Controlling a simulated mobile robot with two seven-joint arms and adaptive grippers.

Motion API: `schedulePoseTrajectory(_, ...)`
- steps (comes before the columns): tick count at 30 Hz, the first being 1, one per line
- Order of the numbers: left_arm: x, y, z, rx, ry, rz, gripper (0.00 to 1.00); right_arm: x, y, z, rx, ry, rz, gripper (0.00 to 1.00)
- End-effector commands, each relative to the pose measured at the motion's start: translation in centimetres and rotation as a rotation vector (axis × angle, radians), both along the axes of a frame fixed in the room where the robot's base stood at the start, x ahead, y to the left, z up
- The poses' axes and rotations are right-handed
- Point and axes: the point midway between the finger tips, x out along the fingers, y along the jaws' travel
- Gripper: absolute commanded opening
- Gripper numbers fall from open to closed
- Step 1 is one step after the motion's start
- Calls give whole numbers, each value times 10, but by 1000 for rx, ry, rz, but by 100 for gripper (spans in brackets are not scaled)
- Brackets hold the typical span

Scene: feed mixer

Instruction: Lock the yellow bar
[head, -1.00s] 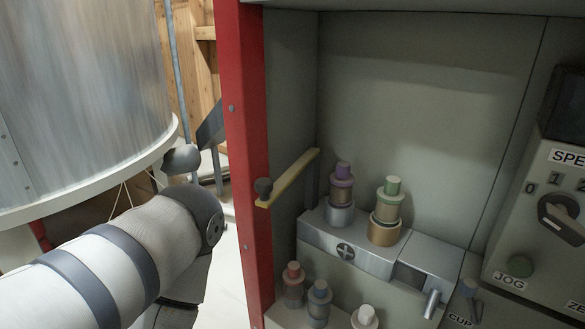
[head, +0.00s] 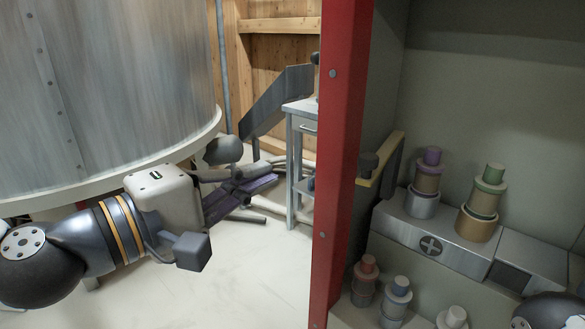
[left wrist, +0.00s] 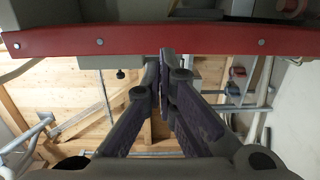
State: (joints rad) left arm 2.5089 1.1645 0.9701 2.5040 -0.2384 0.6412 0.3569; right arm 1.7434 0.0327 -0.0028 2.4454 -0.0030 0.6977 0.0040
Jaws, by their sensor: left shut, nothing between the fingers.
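The yellow bar (head: 393,150) is a short, slim bar on the inner left wall of the grey cabinet, just behind the red post. It slants up to the right, with a dark knob (head: 367,165) at its near end. My left gripper (head: 272,172) is left of the red post, apart from the bar in the head view. Its fingers are shut and empty. In the left wrist view its fingertips (left wrist: 167,58) overlap the lower edge of the red post; contact cannot be told. I cannot make out the bar there. My right gripper is not in view.
The red post (head: 342,150) stands between my left gripper and the bar. A metal ledge (head: 400,228) holds a purple-topped bottle (head: 427,170) and a green-topped bottle (head: 484,200). Several bottles stand below. A large metal drum (head: 100,90) is at left. Floor (head: 260,280) is clear.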

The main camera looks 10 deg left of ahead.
Motion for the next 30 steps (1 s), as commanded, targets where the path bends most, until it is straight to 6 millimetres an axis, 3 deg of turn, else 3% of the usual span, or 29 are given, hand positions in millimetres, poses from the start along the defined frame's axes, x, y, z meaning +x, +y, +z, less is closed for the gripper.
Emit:
schedulePoseTrajectory(4, 1, 3, 8, -12, -19, 6, 0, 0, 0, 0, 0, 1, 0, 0)
schedulePoseTrajectory(14, 8, -2, 1, -9, -11, 5, 0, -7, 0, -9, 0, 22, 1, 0)
schedulePoseTrajectory(17, 22, -14, -3, -7, -9, 3, 0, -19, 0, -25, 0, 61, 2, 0)
schedulePoseTrajectory(27, 80, -59, 6, -8, -13, 5, 0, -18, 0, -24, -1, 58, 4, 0)
schedulePoseTrajectory(30, 73, -76, 8, -8, -17, 1, 0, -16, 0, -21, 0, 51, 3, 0)
